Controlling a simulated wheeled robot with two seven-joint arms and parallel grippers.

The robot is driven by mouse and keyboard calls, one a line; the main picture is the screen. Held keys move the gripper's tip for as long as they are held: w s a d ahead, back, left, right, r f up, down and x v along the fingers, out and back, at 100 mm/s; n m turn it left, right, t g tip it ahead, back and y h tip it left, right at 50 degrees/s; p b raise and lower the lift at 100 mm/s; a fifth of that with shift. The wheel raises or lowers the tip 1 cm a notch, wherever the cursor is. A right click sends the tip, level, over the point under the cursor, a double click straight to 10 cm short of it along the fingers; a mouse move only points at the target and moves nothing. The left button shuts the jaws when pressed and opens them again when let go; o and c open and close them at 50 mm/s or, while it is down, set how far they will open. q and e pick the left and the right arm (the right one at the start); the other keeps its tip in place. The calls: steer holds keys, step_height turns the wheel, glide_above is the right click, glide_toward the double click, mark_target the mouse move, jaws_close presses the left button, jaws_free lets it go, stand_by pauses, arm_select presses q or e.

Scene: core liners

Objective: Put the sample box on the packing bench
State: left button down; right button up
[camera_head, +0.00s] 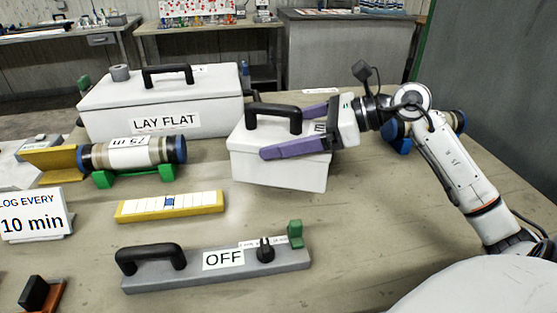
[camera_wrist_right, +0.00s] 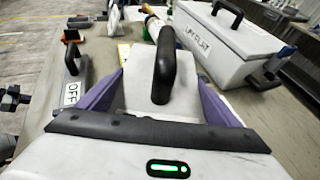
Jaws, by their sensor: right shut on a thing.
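The sample box appears to be the small white box (camera_head: 280,168) with a black arched handle, in the middle of the head view. My right gripper (camera_head: 286,132) reaches in from the right, its purple fingers shut on two sides of the box lid, below the handle. In the right wrist view the box lid (camera_wrist_right: 138,95) and handle lie between the two fingers (camera_wrist_right: 158,92). I cannot tell whether the box's base touches the table. Benches stand behind (camera_head: 345,45); I cannot tell which is the packing bench.
A larger white case (camera_head: 110,112) marked LAY FLAT stands close behind left. A core tube (camera_head: 130,154) on green cradles, a yellow scale bar (camera_head: 135,213) and a grey OFF panel (camera_head: 190,272) lie left and front. Another tube stands behind my right arm. The table's right front is clear.

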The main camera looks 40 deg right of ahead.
steer(key=shift+f, duration=3.1)
steer(key=shift+f, duration=0.1)
steer(key=o, duration=1.6)
steer(key=shift+f, duration=0.15)
